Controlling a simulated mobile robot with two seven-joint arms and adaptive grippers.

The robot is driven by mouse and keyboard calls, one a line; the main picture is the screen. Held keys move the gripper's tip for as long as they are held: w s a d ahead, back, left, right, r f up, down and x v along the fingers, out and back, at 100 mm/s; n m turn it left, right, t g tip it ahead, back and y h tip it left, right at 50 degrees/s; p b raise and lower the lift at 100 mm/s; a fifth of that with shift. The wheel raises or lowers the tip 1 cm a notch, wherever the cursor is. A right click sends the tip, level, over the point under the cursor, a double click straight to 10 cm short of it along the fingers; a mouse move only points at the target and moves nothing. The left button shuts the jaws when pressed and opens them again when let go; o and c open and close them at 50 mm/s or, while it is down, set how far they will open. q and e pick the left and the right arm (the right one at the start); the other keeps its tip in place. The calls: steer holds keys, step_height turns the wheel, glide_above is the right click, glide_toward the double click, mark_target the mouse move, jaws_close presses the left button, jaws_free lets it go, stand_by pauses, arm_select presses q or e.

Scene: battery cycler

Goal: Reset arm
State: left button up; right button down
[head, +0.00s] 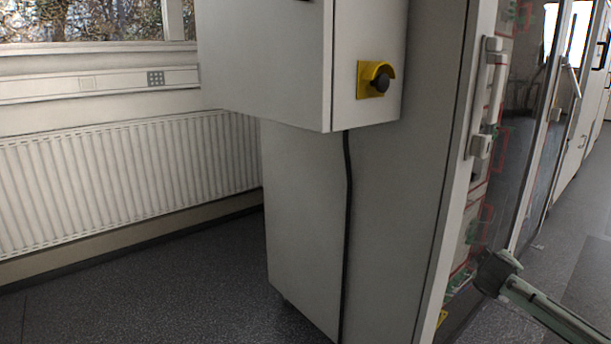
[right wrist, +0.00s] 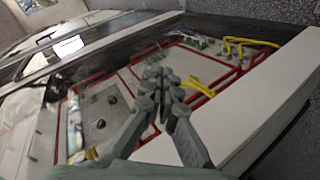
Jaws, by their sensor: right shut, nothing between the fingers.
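My right arm comes in from the lower right of the head view. Its dark gripper end (head: 496,272) is in front of the lower part of the glass-fronted cabinet. In the right wrist view my right gripper (right wrist: 168,84) has its grey fingers together with nothing between them. Behind the fingers is a panel with red lines, yellow cables and black knobs. I cannot tell whether the fingers touch anything. My left gripper is not in view.
A tall grey cabinet (head: 400,180) stands in the middle, with a box carrying a yellow-and-black rotary switch (head: 375,80). The cabinet's door handle (head: 489,95) is at right. A white radiator (head: 120,165) lines the left wall. Dark floor (head: 160,290) is clear at lower left.

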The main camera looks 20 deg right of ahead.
steer(key=s+a+f+n+g+y, duration=0.1)
steer(key=s+a+f+n+y, duration=0.2)
steer(key=s+f, duration=0.55)
steer(key=s+a+f+n+g, duration=0.1)
steer(key=s+a+f+n, duration=0.2)
steer(key=s+a+f, duration=0.5)
steer(key=s+a+f+m+y, duration=0.2)
steer(key=a+f, duration=0.5)
steer(key=a, duration=0.4)
steer(key=s+a+f+m+g+y, duration=0.1)
steer(key=s+a+f+m+y, duration=0.1)
steer(key=a+f, duration=0.6)
steer(key=s+a+y, duration=0.1)
steer(key=a, duration=0.3)
steer(key=shift+s+a+m+y, duration=0.2)
steer(key=shift+s+m+y, duration=0.05)
steer(key=shift+m+y, duration=0.15)
